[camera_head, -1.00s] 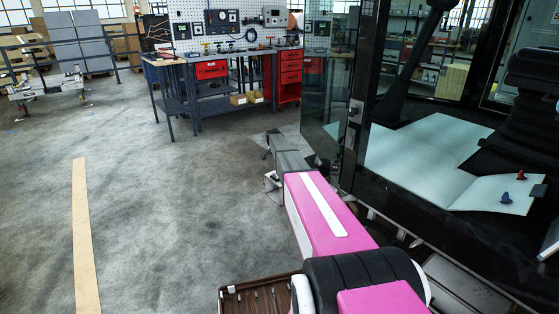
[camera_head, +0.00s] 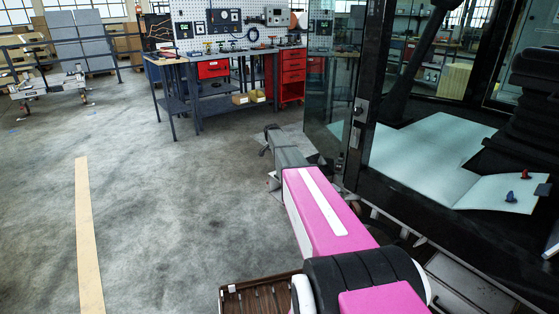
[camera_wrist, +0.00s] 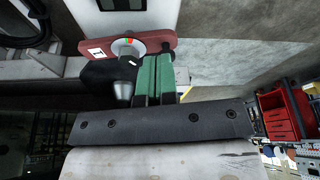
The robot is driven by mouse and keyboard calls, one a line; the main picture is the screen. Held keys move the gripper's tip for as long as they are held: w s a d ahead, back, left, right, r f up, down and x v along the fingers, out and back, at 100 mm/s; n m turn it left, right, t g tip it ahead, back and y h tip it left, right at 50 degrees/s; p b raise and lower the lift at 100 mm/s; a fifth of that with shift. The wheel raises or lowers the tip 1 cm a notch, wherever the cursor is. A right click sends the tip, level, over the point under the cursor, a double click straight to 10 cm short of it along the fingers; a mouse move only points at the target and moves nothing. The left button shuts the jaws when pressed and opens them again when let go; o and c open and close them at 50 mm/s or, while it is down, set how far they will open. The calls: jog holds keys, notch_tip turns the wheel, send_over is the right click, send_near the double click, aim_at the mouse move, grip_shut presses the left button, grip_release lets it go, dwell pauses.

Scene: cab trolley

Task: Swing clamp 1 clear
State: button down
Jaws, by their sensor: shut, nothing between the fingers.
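A red plate-like arm (camera_wrist: 150,42) with a white label and a round grey pivot disc shows near the top of the wrist view; it looks like the clamp, but I cannot read its number. A black part (camera_wrist: 105,75) and a silver cylinder (camera_wrist: 123,92) sit below the disc, beside my fingers. My gripper (camera_wrist: 157,62) has its green fingers shut and empty, with their tips at or very near the red arm's lower edge; I cannot tell whether they touch. In the head view, my gripper's fingers and the clamp cannot be made out at the far end of my pink arm.
The glazed cab (camera_head: 362,110) stands close right of my arm. A red and a blue knob (camera_head: 510,197) sit on its pale floor panel (camera_head: 425,160). A workbench (camera_head: 210,65) with red drawers stands behind. The concrete floor at left is open, with a tan strip (camera_head: 87,230).

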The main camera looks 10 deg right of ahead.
jog(key=v, duration=0.6)
jog(key=shift+r, duration=0.25)
jog(key=shift+s, duration=0.1)
